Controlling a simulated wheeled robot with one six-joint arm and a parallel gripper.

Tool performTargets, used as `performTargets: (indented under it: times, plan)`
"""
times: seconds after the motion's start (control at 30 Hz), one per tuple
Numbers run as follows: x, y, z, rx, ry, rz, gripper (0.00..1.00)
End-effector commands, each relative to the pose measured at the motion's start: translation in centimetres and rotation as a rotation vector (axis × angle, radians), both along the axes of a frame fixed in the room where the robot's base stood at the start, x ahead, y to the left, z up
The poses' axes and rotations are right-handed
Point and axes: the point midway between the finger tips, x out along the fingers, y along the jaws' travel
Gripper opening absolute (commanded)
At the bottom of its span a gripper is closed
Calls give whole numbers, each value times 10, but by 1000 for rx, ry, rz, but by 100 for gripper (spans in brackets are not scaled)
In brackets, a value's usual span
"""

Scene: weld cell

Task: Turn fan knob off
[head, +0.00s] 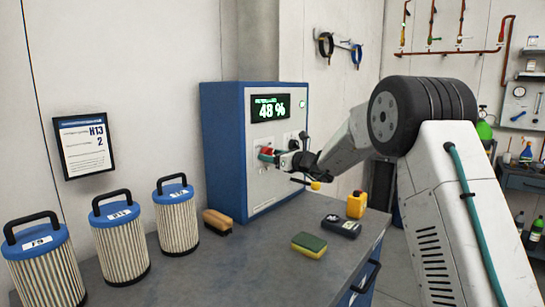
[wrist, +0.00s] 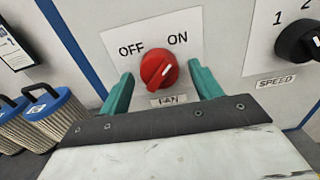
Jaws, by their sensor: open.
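The red fan knob (wrist: 158,67) is on a white plate marked OFF at upper left and ON at upper right, with a FAN label below. My gripper (wrist: 160,72) is open, with one teal finger on each side of the knob and gaps visible. In the head view my gripper (head: 273,156) is at the front of the blue and white cabinet (head: 223,150), and the red knob (head: 267,150) shows partly behind it.
A black speed knob (wrist: 300,41) is to the right of the fan knob. Several filter canisters (head: 121,243) stand at left on the grey bench (head: 185,280).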

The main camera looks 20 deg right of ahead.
Motion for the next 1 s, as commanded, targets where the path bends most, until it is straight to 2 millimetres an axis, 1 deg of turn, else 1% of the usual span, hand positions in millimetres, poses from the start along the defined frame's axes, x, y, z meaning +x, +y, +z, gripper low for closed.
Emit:
performTargets:
  times: [0.27,0.3,0.37,0.4,0.43,0.47,0.77,1.0]
  plan:
    - [2,2,0,0,0,0,64]
    - [2,2,0,0,0,0,59]
    - [2,2,0,0,0,0,42]
    - [2,1,0,0,0,0,31]
    - [2,1,0,0,0,0,22]
    - [2,1,0,0,0,0,19]
    - [2,1,0,-19,-14,-1,20]
    - [2,0,0,-113,-81,-1,20]
